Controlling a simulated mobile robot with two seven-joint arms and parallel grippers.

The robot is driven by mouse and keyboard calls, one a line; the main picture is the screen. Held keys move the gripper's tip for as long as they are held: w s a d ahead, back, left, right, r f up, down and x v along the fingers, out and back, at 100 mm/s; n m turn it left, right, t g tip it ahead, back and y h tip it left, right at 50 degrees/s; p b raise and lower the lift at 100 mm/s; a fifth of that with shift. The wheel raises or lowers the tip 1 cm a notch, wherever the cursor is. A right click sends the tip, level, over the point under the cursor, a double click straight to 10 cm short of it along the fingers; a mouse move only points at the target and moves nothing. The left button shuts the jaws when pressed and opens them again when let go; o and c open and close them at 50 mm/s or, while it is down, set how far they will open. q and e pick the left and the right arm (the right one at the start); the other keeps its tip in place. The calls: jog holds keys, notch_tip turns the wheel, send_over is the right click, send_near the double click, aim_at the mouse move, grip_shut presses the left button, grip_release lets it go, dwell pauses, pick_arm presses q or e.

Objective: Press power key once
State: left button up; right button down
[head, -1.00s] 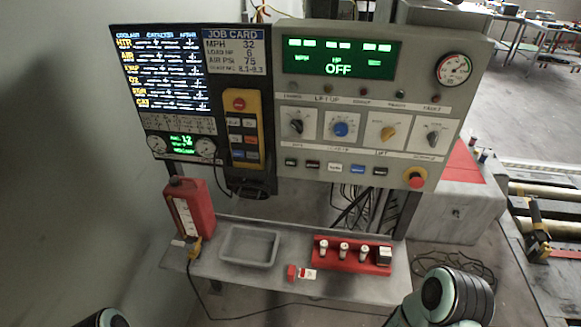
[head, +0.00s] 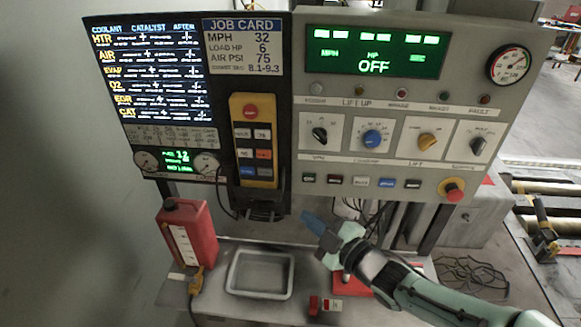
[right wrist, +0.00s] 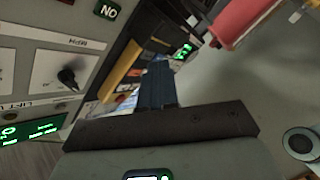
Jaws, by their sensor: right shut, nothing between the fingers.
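The grey control panel (head: 310,120) fills the upper right of the head view, and its green display (head: 372,55) reads OFF. A row of small keys runs along the panel's lower edge. The leftmost is a dark key with pale green lettering (head: 308,178), and I cannot tell for sure that it is the power key. A key with similar letters (right wrist: 108,11) shows at the top of the right wrist view. My right gripper (head: 308,217) is shut and empty, its blue fingers below and apart from that key. Its fingers also show in the right wrist view (right wrist: 157,75). My left gripper is out of view.
A yellow pendant (head: 252,110) hangs left of the panel, with a dark bracket beneath. A red jug (head: 188,238), a grey tray (head: 233,272) and a red holder stand on the bench below. A red stop knob (head: 454,192) sticks out at the panel's lower right.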

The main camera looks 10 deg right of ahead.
aim_at(309, 178)
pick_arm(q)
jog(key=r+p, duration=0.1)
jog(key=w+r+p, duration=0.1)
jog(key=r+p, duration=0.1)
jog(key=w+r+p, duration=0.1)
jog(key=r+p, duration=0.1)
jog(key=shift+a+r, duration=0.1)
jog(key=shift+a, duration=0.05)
pick_arm(e)
jog(key=w+d, duration=0.2)
jog(key=w, duration=0.6)
jog(key=shift+w, duration=0.4)
jog(key=shift+d, duration=0.1)
dwell(1.5)
jog(key=shift+w+d, duration=0.15)
jog(key=shift+w, duration=0.3)
jog(key=shift+w+d, duration=0.1)
jog(key=shift+w, duration=0.25)
dwell(0.5)
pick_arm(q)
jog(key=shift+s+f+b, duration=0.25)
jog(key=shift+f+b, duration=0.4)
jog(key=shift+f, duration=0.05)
pick_arm(e)
jog(key=shift+s+a, duration=0.25)
jog(key=shift+s, duration=0.6)
